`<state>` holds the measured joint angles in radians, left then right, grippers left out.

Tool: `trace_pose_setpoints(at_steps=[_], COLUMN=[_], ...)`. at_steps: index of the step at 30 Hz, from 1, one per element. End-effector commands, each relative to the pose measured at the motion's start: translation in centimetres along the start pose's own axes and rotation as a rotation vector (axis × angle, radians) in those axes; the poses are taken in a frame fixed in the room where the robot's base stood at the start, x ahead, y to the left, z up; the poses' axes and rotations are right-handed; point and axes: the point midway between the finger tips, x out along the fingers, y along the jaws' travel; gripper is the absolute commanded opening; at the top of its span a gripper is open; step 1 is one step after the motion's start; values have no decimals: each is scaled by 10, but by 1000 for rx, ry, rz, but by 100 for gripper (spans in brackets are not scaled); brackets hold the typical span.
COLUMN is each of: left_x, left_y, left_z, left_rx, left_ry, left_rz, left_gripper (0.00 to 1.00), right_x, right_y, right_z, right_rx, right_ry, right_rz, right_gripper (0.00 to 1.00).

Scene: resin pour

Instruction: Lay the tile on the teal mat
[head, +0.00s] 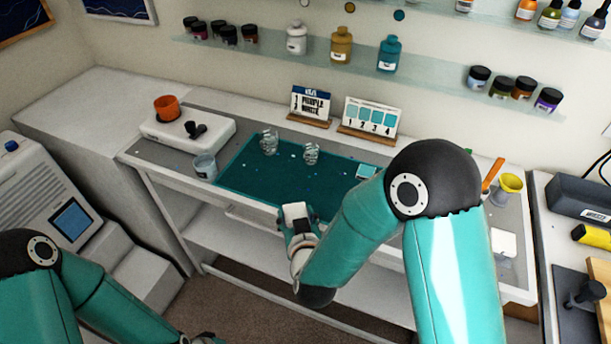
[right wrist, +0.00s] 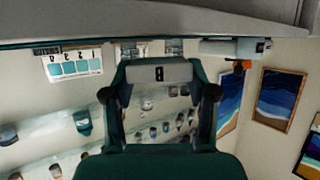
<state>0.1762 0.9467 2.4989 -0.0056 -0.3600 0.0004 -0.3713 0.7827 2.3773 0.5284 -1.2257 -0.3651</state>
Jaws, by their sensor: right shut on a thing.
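The teal mat (head: 262,183) lies on the workbench with two clear cups on its back part. My right gripper (head: 295,212) is at the mat's front edge, shut on a small pale piece that I take for the tile (right wrist: 160,73). In the right wrist view the piece spans the two fingertips and bears a dark mark. Whether it touches the mat is not clear. My right forearm hides the mat's right end.
Two clear cups (head: 269,142) (head: 311,153) stand on the mat. A pale square (head: 366,171) lies at its right. A bluish cup (head: 205,167) stands left of the mat; a white device with an orange pot (head: 167,107) is behind. Two cards (head: 370,117) (head: 311,104) stand at the back.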

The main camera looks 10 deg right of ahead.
Motion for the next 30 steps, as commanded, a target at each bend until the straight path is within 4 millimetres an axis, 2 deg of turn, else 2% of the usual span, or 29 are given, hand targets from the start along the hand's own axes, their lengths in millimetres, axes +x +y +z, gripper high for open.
trace_pose_setpoints(at_steps=[5,8,13,17,20,24,27,30], left_x=[1,7,28,47,63,91,103,108], left_y=[-1,-3,-10,-17,-23,-33,-37,-39], left_z=[0,0,0,0,0,-1,-1,-1], left_rx=[-1,-1,-1,-1,-1,-1,-1,-1], left_ry=[0,0,0,0,0,0,0,0], left_rz=[0,0,0,0,0,0,0,0], left_gripper=[40,40,40,40,40,40,40,40], right_x=[2,8,21,22,17,-3,-21,-31], right_y=[-7,-4,13,32,47,68,76,79], right_z=[-2,-13,-54,-91,-119,-151,-167,-173], right_rx=[-4,8,62,115,158,213,226,225], right_ry=[3,8,15,14,13,11,6,1], right_rz=[-11,12,120,239,336,466,513,527], right_gripper=[22,22,22,22,22,22,22,22])
